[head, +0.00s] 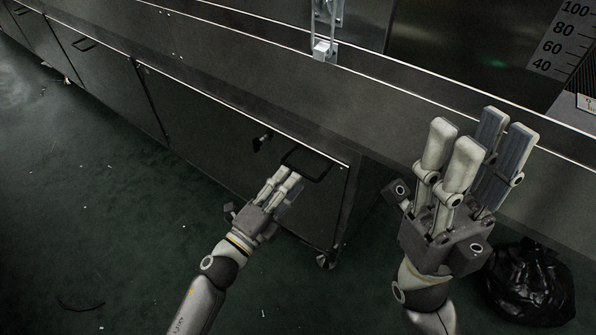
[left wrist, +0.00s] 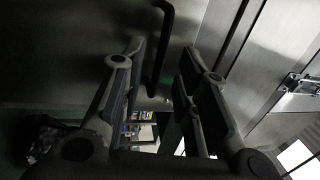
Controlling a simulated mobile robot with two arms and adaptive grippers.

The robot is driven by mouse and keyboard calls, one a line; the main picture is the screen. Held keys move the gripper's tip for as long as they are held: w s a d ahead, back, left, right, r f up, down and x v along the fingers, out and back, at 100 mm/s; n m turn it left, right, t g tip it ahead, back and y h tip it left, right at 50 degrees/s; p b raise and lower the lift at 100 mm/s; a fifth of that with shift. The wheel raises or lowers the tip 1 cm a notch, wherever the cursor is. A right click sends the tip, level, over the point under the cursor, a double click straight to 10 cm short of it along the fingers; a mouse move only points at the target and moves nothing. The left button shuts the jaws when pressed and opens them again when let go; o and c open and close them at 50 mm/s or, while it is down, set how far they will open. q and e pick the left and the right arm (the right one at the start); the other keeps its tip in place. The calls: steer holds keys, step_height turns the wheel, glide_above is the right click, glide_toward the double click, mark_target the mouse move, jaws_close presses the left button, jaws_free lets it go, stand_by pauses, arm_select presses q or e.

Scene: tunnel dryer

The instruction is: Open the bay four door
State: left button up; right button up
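The nearest dark metal door (head: 205,135) is in the low row along the wall, and it looks shut. No bay number is readable on it. Its dark bar handle (head: 312,175) sits near the door's right end. My left gripper (head: 290,177) is at the handle, its fingertips just below and left of it. In the left wrist view the handle (left wrist: 160,50) shows as a dark bar beyond and between the parted fingers (left wrist: 160,92); I cannot tell if they touch it. My right gripper (head: 481,140) is raised, open and empty, right of the door.
A small black knob or latch (head: 261,141) is on the door left of the handle. A caster (head: 324,260) stands under the right corner. A black bag (head: 528,283) lies at lower right. A metal latch (head: 324,45) hangs above. The green floor (head: 110,230) is mostly clear.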

mark_target(298, 170)
arm_select(q)
steer(key=shift+x, duration=2.15)
jaws_close()
